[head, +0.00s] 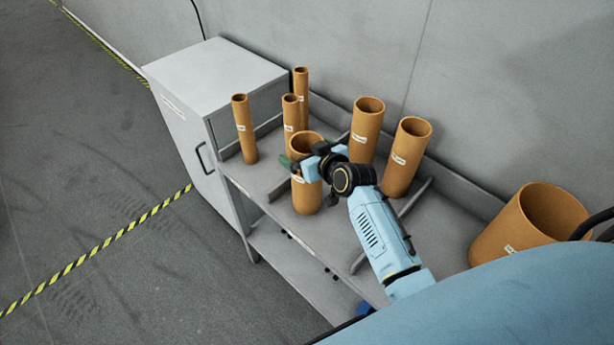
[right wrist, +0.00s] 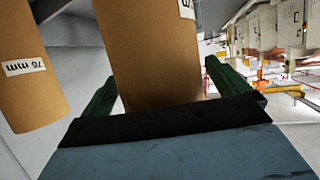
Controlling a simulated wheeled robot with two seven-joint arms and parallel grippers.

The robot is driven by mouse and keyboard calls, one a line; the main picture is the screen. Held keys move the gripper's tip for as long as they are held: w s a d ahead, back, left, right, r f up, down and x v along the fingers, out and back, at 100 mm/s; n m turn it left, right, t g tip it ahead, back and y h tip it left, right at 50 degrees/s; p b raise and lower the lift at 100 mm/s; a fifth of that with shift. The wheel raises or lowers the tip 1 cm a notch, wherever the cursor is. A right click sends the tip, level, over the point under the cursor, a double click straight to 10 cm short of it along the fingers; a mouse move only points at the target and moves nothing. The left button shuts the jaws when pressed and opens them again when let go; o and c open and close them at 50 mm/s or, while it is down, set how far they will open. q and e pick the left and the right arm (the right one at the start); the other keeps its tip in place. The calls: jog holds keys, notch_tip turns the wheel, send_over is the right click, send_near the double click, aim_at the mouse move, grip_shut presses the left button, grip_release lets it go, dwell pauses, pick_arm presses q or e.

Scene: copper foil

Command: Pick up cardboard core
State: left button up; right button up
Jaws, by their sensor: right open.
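Several brown cardboard cores stand upright on a grey shelf unit. A medium-width cardboard core (head: 307,195) stands near the shelf's front edge, with my right gripper (head: 308,160) at its upper part. The right gripper is open. In the right wrist view its green fingers lie on either side of a core (right wrist: 148,55), with gaps at the sides. I cannot tell if either finger touches it. Part of that core is hidden by the gripper in both views. My left gripper is not in view.
Three thin cores (head: 245,130) stand at the left, and two wider cores (head: 367,130) stand behind my arm. A very wide core (head: 530,225) is at the right. A grey cabinet (head: 215,75) adjoins the shelf.

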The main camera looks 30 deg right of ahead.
jog(key=shift+c, duration=0.3)
jog(key=c, duration=1.4)
jog(key=shift+c, duration=0.4)
jog(key=shift+r, duration=0.15)
